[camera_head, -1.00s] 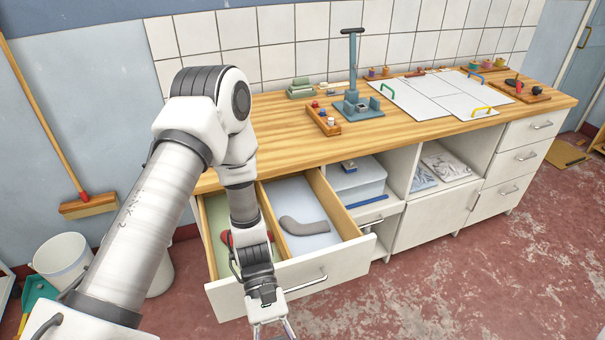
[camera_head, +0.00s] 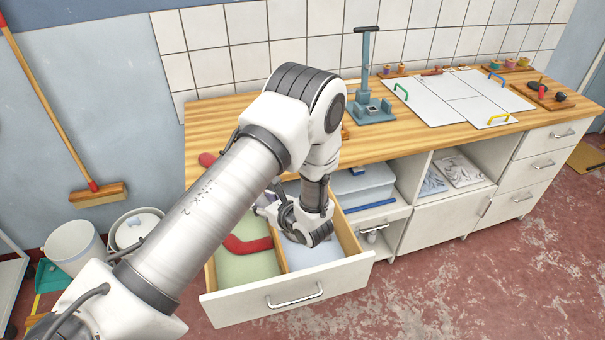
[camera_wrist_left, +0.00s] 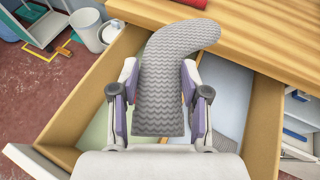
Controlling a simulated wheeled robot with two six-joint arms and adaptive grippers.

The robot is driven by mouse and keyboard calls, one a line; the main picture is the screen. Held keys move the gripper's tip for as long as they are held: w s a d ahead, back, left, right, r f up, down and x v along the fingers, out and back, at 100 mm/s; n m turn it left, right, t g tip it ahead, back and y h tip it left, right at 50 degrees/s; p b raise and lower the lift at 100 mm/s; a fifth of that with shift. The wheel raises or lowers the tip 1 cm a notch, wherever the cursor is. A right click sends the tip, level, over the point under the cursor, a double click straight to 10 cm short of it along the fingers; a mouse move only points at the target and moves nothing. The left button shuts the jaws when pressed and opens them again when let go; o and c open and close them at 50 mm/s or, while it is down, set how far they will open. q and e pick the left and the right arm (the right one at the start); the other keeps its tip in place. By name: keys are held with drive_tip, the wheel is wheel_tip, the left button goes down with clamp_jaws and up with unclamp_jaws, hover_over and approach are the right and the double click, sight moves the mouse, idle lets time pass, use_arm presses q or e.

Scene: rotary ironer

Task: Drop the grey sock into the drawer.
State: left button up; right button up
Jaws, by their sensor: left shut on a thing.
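My left gripper (camera_head: 268,202) is over the open drawer (camera_head: 232,306) in the head view. In the left wrist view the gripper (camera_wrist_left: 160,72) is shut on a grey zigzag-patterned sock (camera_wrist_left: 163,95). The sock's curved far end extends over the drawer's rear rim and worktop edge. The drawer has a green-lined left compartment and a pale-lined right one. A red sock (camera_head: 248,246) lies in the green compartment. Part of another grey item (camera_wrist_left: 226,144) shows low in the pale compartment. The held sock is hidden behind my arm in the head view. My right gripper is out of view.
The wooden worktop (camera_head: 420,135) rises behind the drawer. A red item (camera_head: 207,160) lies near its left end. A blue stand (camera_head: 368,108) and white boards are farther right. A broom and white buckets (camera_head: 75,245) are at the left.

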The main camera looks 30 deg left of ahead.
use_arm(q)
drive_tip(key=w+d+r+m+t+h, duration=0.2)
drive_tip(key=w+d+m+t, duration=0.25)
drive_tip(key=w, duration=0.45)
wheel_tip(320, 180, down, 6)
drive_tip(key=b, duration=0.2)
drive_tip(key=shift+d, duration=0.15)
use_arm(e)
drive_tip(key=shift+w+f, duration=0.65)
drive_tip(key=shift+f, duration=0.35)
use_arm(q)
drive_tip(key=o, duration=0.9)
drive_tip(key=shift+c, duration=0.2)
drive_tip(key=shift+w, duration=0.1)
drive_tip(key=v, duration=0.7)
drive_tip(key=shift+s, duration=0.25)
